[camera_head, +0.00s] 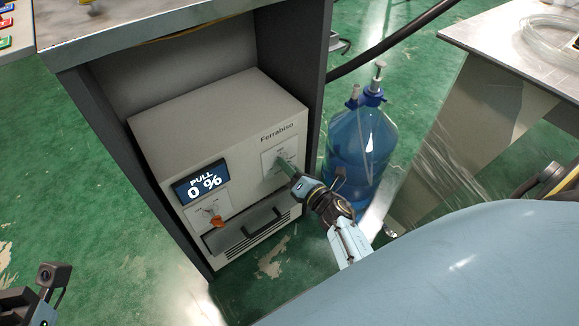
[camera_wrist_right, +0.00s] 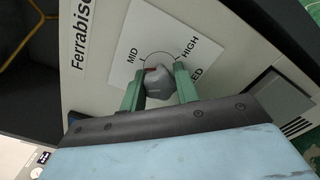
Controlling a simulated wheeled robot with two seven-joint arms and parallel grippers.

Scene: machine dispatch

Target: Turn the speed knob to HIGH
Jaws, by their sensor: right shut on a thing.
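The grey speed knob (camera_wrist_right: 158,84) sits on a white plate (camera_wrist_right: 141,33) marked MID and HIGH, with a red mark on the knob's upper left edge. The mark appears to lie on the MID side rather than at HIGH. My right gripper (camera_wrist_right: 159,88) is shut on the knob, with one green finger on each side. In the head view the right gripper (camera_head: 285,168) reaches the plate on the white Ferrabiso machine (camera_head: 215,112), and the knob is mostly hidden there. Only a dark part of my left arm shows at the lower left; its fingers are out of frame.
The machine stands in a dark-sided bay under a worktop (camera_head: 130,28). An orange knob (camera_head: 216,221) and a dark handle (camera_head: 264,220) are below. A blue water bottle (camera_head: 360,140) stands close right of my right gripper.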

